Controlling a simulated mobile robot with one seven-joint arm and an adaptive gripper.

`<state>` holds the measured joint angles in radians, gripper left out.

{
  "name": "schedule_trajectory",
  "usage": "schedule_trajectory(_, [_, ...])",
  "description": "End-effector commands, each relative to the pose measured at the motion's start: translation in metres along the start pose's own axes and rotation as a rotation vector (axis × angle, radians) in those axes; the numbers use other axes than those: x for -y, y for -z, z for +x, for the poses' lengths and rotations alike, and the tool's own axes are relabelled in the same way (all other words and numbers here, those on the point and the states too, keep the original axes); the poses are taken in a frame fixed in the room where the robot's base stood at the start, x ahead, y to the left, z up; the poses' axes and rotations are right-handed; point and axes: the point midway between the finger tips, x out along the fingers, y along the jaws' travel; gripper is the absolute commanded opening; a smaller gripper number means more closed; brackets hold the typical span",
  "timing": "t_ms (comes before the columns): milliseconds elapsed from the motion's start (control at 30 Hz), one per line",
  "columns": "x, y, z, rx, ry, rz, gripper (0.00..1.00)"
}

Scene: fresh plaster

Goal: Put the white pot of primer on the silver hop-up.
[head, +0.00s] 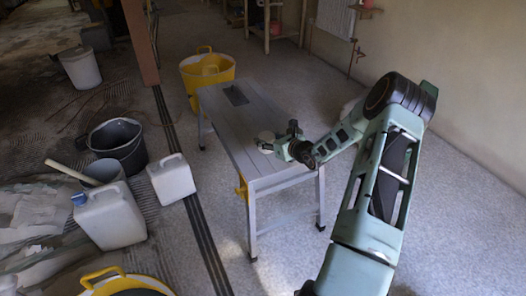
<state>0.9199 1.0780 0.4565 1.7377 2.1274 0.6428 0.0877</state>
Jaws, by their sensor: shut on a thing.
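The silver hop-up (222,122) stands on its legs in the middle of the head view, its long top running from back left to front right. My gripper (277,146) is over the near right part of the top, reaching in from the right. It is shut on the white pot of primer (265,137), a small pale round shape at the fingers. The fingers and wrist partly hide the pot. I cannot tell whether the pot touches the top or is a little above it.
A dark rectangular patch (236,95) is at the hop-up's far end. A yellow tub (208,72) stands behind it. Left are a black bucket (118,146), white jerrycans (110,215) (172,180) and a white bucket (80,68). Grey floor right of the hop-up is mostly clear.

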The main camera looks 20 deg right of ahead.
Motion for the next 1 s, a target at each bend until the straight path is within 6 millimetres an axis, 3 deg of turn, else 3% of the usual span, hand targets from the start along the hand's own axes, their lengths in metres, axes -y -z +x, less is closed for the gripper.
schedule_trajectory(267, [-0.008,0.011,0.018,0.002,-0.001,-0.001,0.15])
schedule_trajectory(467, [-0.008,0.038,0.031,0.001,0.000,0.000,0.15])
schedule_trajectory(867, [-0.008,0.043,0.033,0.002,0.000,-0.002,0.15])
schedule_trajectory(900, [-0.008,0.043,0.033,0.001,0.000,-0.002,0.44])
schedule_trajectory(1000, [-0.008,0.043,0.032,0.001,0.000,-0.001,0.55])
